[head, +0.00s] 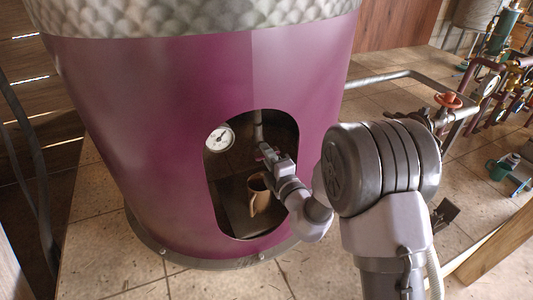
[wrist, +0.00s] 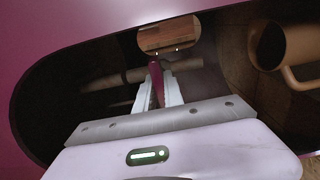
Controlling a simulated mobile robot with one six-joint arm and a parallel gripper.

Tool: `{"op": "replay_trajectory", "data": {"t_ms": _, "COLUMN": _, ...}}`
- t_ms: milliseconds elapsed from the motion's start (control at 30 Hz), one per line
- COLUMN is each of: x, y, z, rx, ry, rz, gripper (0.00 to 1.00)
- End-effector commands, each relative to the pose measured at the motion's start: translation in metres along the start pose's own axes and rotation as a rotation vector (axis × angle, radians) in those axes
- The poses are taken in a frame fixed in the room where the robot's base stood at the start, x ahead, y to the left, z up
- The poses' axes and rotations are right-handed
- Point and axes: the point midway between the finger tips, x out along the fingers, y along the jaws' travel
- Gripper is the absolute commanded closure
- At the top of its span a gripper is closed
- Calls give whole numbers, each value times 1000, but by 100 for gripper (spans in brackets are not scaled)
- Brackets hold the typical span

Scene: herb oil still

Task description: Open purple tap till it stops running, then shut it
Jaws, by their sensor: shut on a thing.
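The purple tap (wrist: 156,80) shows in the wrist view as a narrow purple lever between my fingers. It sits on a pipe (wrist: 125,76) inside the dark opening of the purple vessel. My gripper (wrist: 158,92) is shut on the lever. In the head view my gripper (head: 270,155) reaches through the opening from the right, and the tap is mostly hidden by it. A brown mug (head: 258,194) stands inside the opening below my gripper. The mug also shows at the upper right of the wrist view (wrist: 285,45). I cannot make out any running liquid.
The purple vessel (head: 150,120) surrounds the opening, and its rim is close around my arm. Tiled floor (head: 110,250) lies around the vessel.

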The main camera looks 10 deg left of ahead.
Motion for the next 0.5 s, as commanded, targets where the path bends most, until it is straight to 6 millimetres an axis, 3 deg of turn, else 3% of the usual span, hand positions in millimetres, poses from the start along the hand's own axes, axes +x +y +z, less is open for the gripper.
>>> {"op": "replay_trajectory", "data": {"t_ms": 267, "x": 0, "y": 1, "z": 0, "rx": -103, "ry": 0, "rz": -1, "gripper": 100}}
{"op": "replay_trajectory", "data": {"t_ms": 500, "x": 0, "y": 1, "z": 0, "rx": -307, "ry": 1, "rz": -1, "gripper": 100}}
